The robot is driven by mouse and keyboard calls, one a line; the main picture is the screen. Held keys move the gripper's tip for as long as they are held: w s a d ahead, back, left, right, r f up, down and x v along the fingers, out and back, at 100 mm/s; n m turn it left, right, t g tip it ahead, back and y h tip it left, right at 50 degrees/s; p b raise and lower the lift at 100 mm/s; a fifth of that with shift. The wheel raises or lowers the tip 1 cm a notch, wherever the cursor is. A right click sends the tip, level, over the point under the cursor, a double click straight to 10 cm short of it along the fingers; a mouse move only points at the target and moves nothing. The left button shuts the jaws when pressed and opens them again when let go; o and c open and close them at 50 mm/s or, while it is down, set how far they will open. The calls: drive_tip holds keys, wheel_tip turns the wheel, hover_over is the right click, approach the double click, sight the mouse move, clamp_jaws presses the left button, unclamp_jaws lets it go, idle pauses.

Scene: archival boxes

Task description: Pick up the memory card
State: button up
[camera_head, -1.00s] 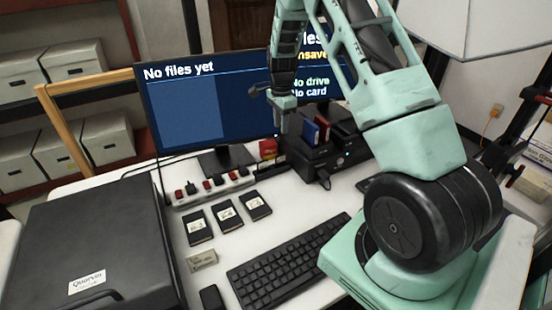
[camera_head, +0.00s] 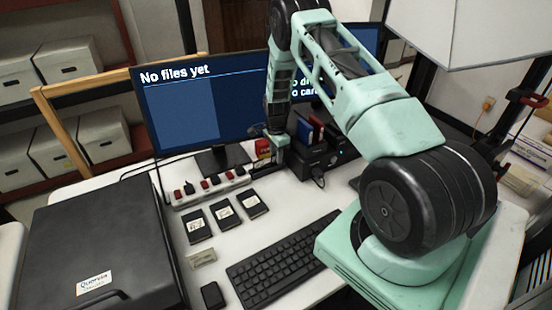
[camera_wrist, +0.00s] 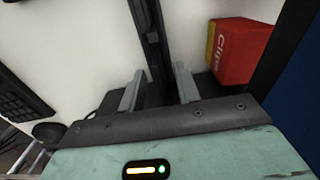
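I cannot make out a memory card for certain in either view. Three flat black labelled items (camera_head: 226,214) lie in a row on the white desk, and upright blue and red pieces (camera_head: 315,128) stand at the black dock (camera_head: 318,158). My gripper (camera_head: 277,156) is low at the back of the desk, between the red clips box and the dock. In the wrist view my gripper (camera_wrist: 160,88) has its two fingers apart, with desk and a dark strip visible between them. Nothing is seen held.
The red clips box (camera_wrist: 238,50) is close to the right finger. Monitors (camera_head: 205,110) stand behind. A large black case (camera_head: 95,245) fills the left.

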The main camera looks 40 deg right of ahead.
drive_tip(key=shift+f, duration=0.8)
clamp_jaws()
